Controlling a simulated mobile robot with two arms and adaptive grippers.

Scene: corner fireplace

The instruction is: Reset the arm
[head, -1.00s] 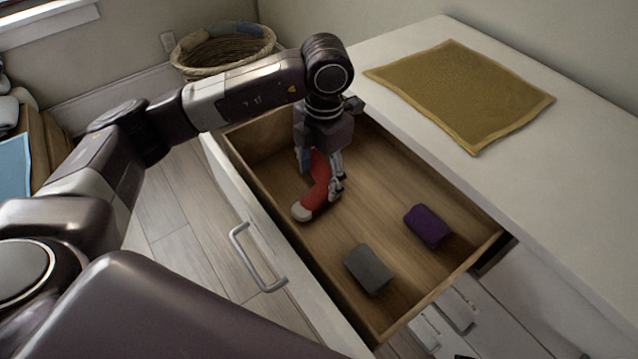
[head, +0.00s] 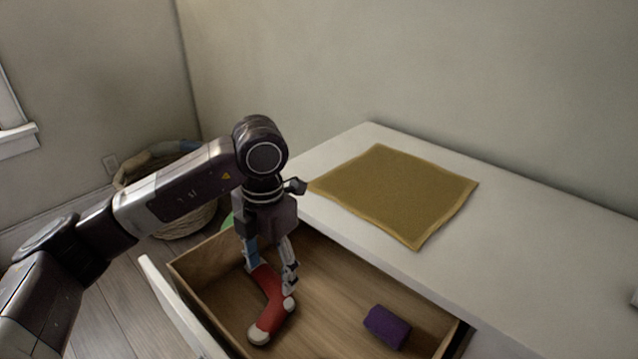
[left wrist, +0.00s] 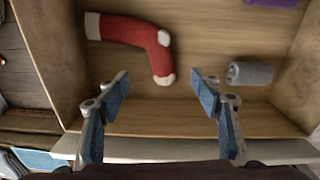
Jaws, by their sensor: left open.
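My left gripper (head: 270,265) is open and empty, pointing down over the open drawer (head: 325,285). In the left wrist view its two blue-padded fingers (left wrist: 163,90) stand wide apart with nothing between them. A red stocking with white toe and cuff (head: 271,300) lies on the drawer floor below the gripper. In the left wrist view the stocking (left wrist: 130,32) lies beyond the fingertips. My right gripper is in neither view.
A rolled purple cloth (head: 386,327) lies in the drawer. A rolled grey cloth (left wrist: 250,73) shows in the left wrist view. A mustard cloth (head: 395,195) lies flat on the white dresser top (head: 520,245). A wicker basket (head: 185,215) stands on the floor behind my arm.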

